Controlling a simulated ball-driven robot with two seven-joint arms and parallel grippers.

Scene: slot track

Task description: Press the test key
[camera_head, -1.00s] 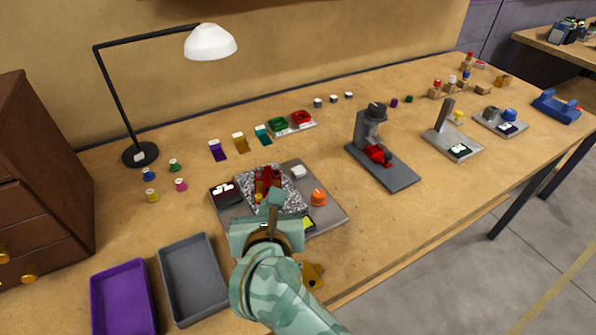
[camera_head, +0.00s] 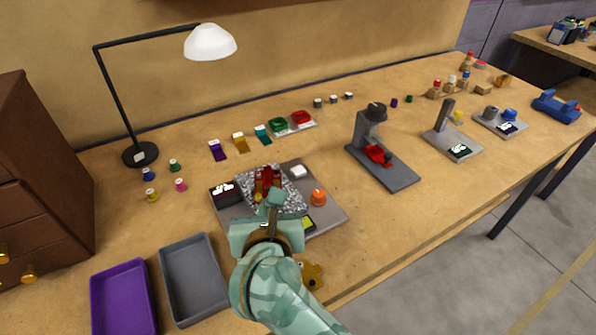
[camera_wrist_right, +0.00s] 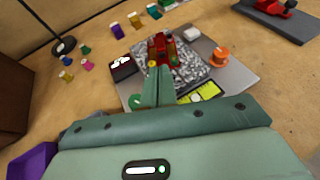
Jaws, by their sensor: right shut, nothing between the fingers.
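A grey device plate (camera_head: 328,212) lies on the bench and shows in the right wrist view (camera_wrist_right: 236,78). It carries a speckled bed with red parts (camera_head: 262,186), a white block-like key (camera_head: 298,172), an orange round button (camera_head: 318,197), a black display (camera_head: 225,195) and a yellow-green panel (camera_wrist_right: 200,93). I cannot read which one is the test key. My right gripper (camera_head: 275,196) is shut and empty, over the plate's near part. In the right wrist view its fingertips (camera_wrist_right: 158,72) are just before the red parts (camera_wrist_right: 160,48). My left gripper is out of view.
A grey tray (camera_head: 192,239) and a purple tray (camera_head: 148,300) are at the front left. A lamp (camera_head: 141,154) stands behind them. A dark grey stand (camera_head: 390,175) is right of the plate. A gold piece (camera_head: 314,275) lies near the front edge, partly behind my arm.

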